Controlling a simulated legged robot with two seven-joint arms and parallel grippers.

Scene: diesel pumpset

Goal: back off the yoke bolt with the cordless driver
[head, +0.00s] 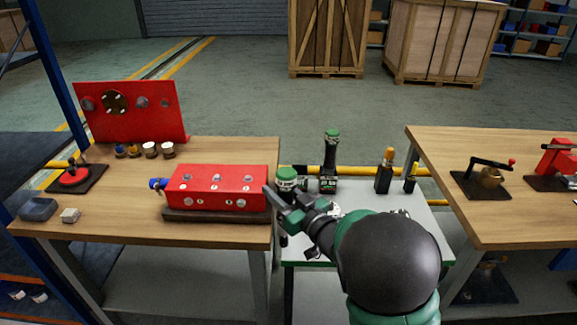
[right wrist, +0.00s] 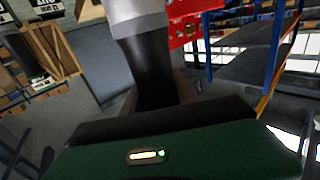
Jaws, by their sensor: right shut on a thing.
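My right gripper (head: 279,204) is over the left end of the white-topped middle table, shut around a green-capped tool (head: 287,177) with a light collar, which looks like the cordless driver. In the right wrist view the tool's black shaft (right wrist: 150,72) runs up to a grey cylinder; its far end is out of frame. A second green-topped black tool (head: 331,152) stands upright just behind. A red block (head: 215,186) with several round bolt heads lies on the left table, just left of my gripper. I cannot tell which bolt is the yoke bolt. My left gripper is not in view.
Other upright tools (head: 384,172) stand at the middle table's back. The right table (head: 480,225) holds a lever fixture (head: 490,175).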

